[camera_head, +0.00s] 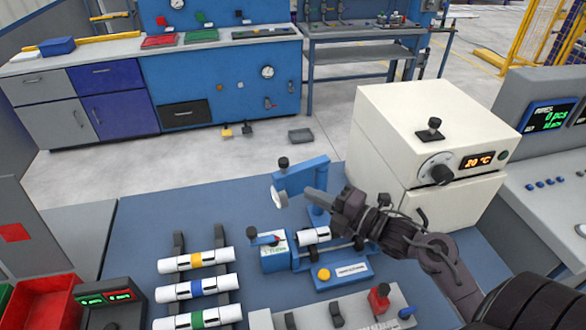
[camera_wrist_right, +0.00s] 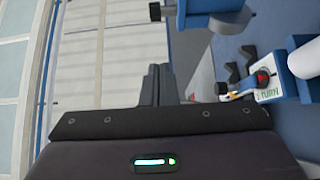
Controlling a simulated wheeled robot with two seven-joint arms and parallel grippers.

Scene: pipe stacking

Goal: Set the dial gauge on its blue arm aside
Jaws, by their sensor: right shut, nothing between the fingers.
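The dial gauge (camera_head: 279,197) has a round pale face and hangs at the left end of its blue arm (camera_head: 302,177), which has a black knob on top. The arm stands over the blue fixture, where a white pipe (camera_head: 315,236) lies. My right gripper (camera_head: 312,194) is shut and empty, its fingertips close in front of the blue arm; I cannot tell whether they touch it. In the right wrist view its fingers (camera_wrist_right: 158,85) are together, with the arm's black knob (camera_wrist_right: 155,12) above them, near the top edge. My left gripper is not in view.
A rack holds three white pipes with yellow (camera_head: 196,260), blue and green bands at left. A cream oven (camera_head: 430,140) stands behind my right arm. A panel with a red knob (camera_head: 379,299) lies in front. The blue table (camera_head: 150,225) is bare at back left.

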